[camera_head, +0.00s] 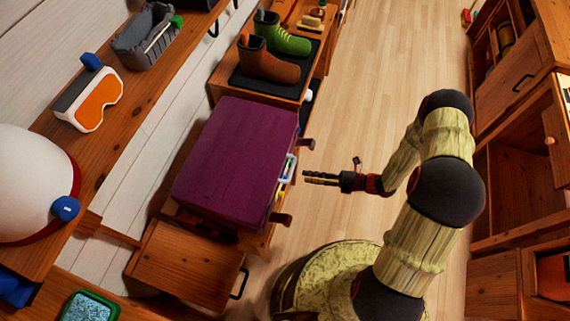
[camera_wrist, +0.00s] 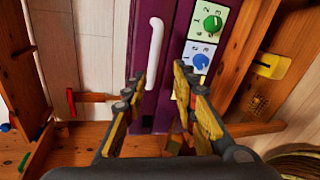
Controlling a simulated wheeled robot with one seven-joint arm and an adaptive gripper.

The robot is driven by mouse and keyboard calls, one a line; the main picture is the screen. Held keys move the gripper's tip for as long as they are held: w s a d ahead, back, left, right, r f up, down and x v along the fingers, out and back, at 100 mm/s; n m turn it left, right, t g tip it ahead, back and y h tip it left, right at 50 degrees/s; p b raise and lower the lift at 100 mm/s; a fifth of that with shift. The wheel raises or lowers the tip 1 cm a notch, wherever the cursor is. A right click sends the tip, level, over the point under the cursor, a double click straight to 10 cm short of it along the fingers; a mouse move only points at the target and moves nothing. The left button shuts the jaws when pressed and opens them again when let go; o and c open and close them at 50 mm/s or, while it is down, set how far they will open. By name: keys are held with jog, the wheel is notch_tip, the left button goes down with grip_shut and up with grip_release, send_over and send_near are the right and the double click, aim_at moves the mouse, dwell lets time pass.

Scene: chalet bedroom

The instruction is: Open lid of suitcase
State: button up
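The purple suitcase (camera_head: 235,155) lies flat with its lid down on a wooden stand. Its front side faces my gripper (camera_head: 305,178), which points at it from the right with a small gap between. In the wrist view, the suitcase front (camera_wrist: 145,20) carries a white handle (camera_wrist: 154,52). The lid seam and part of the front are hidden by the fingers.
Wooden pegs (camera_head: 306,144) and (camera_head: 281,219) stick out beside the suitcase front. Boots (camera_head: 268,62) stand on a bench behind it. A shelf with goggles (camera_head: 88,100) is at left, a cabinet (camera_head: 520,75) at right. The floor (camera_head: 365,80) between is clear.

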aim_at(292, 167)
jog(key=shift+w+a+f+m+t+b, duration=0.15)
jog(key=shift+w+a+m+b, duration=0.35)
jog(key=shift+a, duration=0.65)
jog(key=shift+w+a+f+m+t+b, duration=0.1)
jog(key=shift+w+a+m+t+b, duration=0.1)
jog(key=shift+w+a+m, duration=0.7)
jog(key=shift+w+a+f+m+t+b, duration=0.15)
jog(key=shift+w+a+b, duration=0.25)
jog(key=shift+a, duration=1)
jog(key=shift+w, duration=0.1)
jog(key=shift+c, duration=1.3)
jog(key=c, duration=0.4)
grip_shut()
